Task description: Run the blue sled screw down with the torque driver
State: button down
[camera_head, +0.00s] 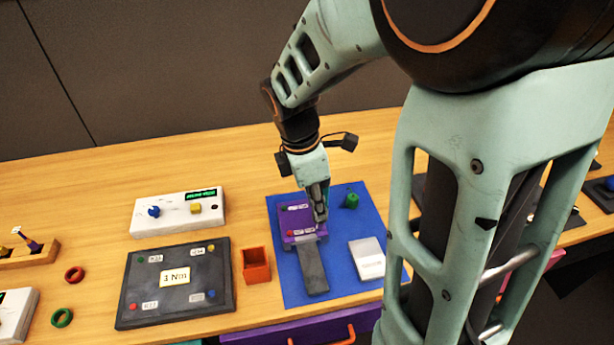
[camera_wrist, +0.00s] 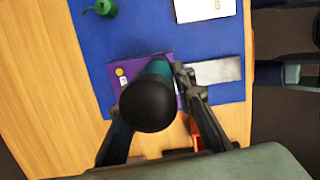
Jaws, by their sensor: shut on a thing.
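My gripper (camera_head: 319,212) is over the purple trackball panel (camera_head: 291,218) on the blue mat. It is shut on the torque driver, whose round black end (camera_wrist: 148,106) and teal body (camera_wrist: 158,69) show between the fingers in the wrist view. The driver points down at the purple panel (camera_wrist: 124,74); its tip is hidden. A dark grey bar (camera_head: 313,268) extends from the panel's near side. A red dot (camera_head: 291,233) and pale labels are on the panel. I cannot make out the blue sled screw; the driver and fingers cover part of the panel.
The blue mat (camera_head: 289,292) also bears a green knobbed piece (camera_head: 351,201) and a white block (camera_head: 366,261). Left stand an orange bin (camera_head: 256,265), a dark "3 Nm" board (camera_head: 214,281) and a white control box (camera_head: 178,211). A wooden rack (camera_head: 42,252) is far left.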

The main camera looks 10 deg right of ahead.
jog(key=shift+s, duration=0.15)
notch_tip(320, 180, up, 6)
jog(key=p, duration=0.6)
